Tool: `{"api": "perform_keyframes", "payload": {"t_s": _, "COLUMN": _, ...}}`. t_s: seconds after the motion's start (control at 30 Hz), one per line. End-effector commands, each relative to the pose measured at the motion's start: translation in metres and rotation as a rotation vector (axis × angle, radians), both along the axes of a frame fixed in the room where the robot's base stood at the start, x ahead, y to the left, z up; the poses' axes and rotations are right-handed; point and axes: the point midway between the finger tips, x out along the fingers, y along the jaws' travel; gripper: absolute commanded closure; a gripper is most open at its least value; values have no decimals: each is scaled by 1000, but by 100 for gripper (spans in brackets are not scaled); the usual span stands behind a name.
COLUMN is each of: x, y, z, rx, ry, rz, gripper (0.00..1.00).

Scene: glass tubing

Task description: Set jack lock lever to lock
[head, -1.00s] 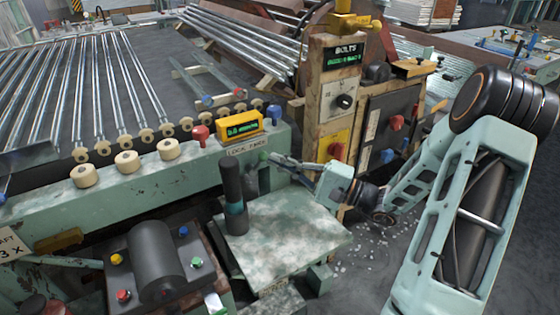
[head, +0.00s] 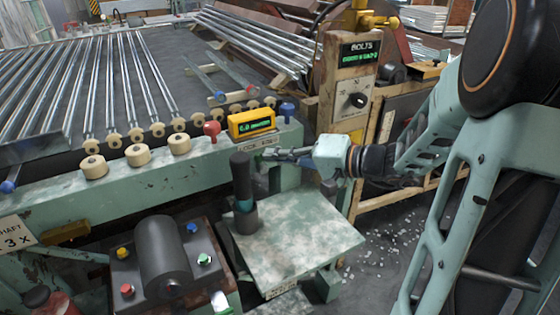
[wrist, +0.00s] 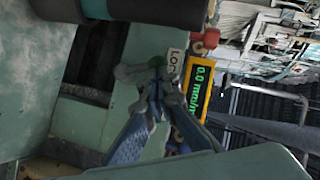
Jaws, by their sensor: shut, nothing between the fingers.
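In the head view, my gripper (head: 268,155) reaches in from the right, just under the label (head: 256,146) on the green beam. The fingers largely cover the lever there, so its setting cannot be read.
A dark upright cylinder (head: 242,184) stands just left of my gripper on a worn green plate (head: 300,238). A yellow display (head: 252,123), a red knob (head: 212,129) and a blue knob (head: 287,112) sit on the beam above. A wooden control post (head: 345,90) rises behind.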

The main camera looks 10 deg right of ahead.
Motion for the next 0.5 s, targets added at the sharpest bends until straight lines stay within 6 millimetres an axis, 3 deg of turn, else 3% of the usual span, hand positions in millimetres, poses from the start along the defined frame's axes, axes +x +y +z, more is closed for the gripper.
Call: {"api": "perform_keyframes", "payload": {"t_s": 0.5, "x": -2, "y": 8, "z": 1, "rx": -123, "ry": -39, "rz": -2, "gripper": 100}}
